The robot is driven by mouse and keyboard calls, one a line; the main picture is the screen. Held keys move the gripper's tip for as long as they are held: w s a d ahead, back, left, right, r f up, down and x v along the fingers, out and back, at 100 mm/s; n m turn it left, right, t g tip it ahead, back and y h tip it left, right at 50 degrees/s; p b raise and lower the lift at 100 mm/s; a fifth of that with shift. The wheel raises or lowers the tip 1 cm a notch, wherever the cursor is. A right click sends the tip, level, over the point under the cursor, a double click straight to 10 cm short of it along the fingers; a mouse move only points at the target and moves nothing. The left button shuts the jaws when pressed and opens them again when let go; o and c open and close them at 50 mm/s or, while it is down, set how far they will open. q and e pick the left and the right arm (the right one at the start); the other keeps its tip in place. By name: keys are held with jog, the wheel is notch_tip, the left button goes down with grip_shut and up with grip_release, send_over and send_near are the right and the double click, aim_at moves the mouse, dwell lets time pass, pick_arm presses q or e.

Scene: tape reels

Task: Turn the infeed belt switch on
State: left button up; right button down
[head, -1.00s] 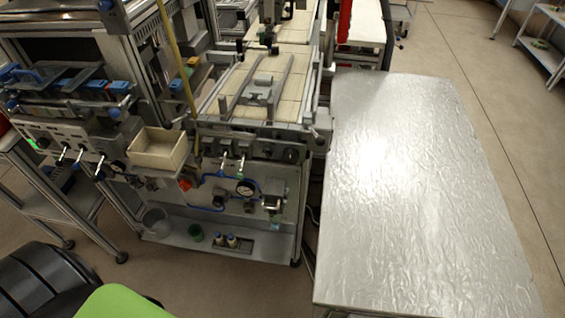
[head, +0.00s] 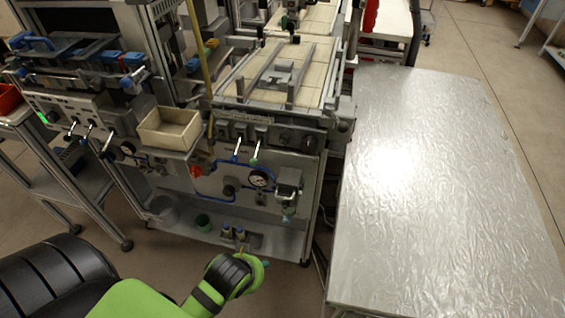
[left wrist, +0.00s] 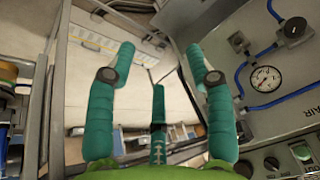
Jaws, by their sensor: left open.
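Several more levers stand on the left panel (head: 88,133). I cannot read which one is the infeed belt switch. My left gripper (head: 262,262) is low in front of the machine, below and apart from these levers, mostly hidden behind its wrist. In the left wrist view its teal fingers (left wrist: 158,65) are spread and empty. That view also shows a panel with dark round controls (left wrist: 272,163) at lower right. My right gripper is out of view.
A cream bin (head: 169,128) juts out left of the two levers. A pressure gauge (head: 260,178) with blue hoses sits below them; the gauge also shows in the left wrist view (left wrist: 265,78). A large silver table (head: 440,180) stands at right.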

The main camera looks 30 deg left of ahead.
pick_arm(q)
jog(key=w+a+r+n+t+y, duration=0.2)
jog(key=w+a+r+t+y, duration=0.2)
jog(key=w+a+r, duration=0.3)
jog(key=m+t, duration=0.2)
jog(key=t, duration=0.7)
send_near(283, 143)
jog(key=w+a, duration=0.1)
jog(key=shift+w, duration=0.45)
jog(key=shift+w+r+h, duration=0.15)
jog(key=shift+w+h, duration=0.1)
jog(key=shift+h, duration=0.05)
jog(key=p+x, duration=0.1)
jog(key=x, duration=0.5)
jog(key=shift+w, duration=0.25)
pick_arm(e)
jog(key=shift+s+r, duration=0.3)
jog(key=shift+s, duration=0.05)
pick_arm(q)
jog(key=shift+c, duration=0.4)
